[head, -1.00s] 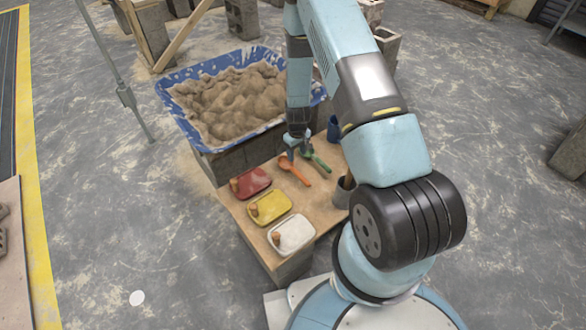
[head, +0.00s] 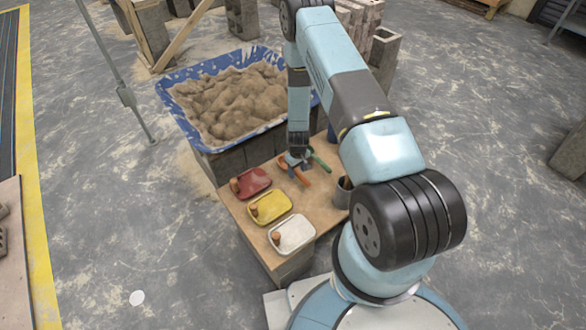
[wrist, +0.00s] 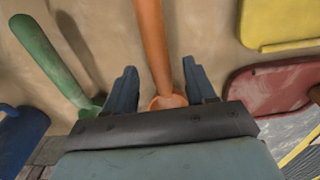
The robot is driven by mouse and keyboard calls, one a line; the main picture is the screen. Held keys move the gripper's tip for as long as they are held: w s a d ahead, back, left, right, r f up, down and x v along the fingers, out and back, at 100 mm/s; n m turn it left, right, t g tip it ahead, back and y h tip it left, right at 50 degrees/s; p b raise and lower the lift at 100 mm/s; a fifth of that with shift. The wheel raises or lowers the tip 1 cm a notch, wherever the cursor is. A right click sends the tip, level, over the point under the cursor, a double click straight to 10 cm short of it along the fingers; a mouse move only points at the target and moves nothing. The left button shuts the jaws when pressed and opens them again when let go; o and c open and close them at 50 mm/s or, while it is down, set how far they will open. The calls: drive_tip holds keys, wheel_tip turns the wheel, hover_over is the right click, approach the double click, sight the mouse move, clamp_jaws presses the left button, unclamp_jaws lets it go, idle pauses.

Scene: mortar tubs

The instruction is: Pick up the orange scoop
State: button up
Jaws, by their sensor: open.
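The orange scoop (head: 302,176) lies on the wooden board beside the green scoop (head: 320,161). In the wrist view, the orange scoop's handle (wrist: 153,45) runs up from between my fingers, and part of its bowl shows just above the gripper body. My gripper (head: 294,160) is low over the orange scoop. In the wrist view, my gripper (wrist: 158,82) is open, with one finger on each side of the scoop and a gap on both sides. The rest of the bowl is hidden behind the gripper body. The green scoop (wrist: 50,60) lies to the left in the wrist view.
Red (head: 252,183), yellow (head: 270,207) and white (head: 292,234) trays line the board's left side. A grey cup (head: 341,193) stands at the right. A blue tub of mortar (head: 230,95) sits behind. The blue thing in the wrist view (wrist: 18,135) is partly cut off.

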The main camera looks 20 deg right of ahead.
drive_tip(key=shift+f, duration=1.35)
drive_tip(key=shift+c, duration=0.4)
clamp_jaws()
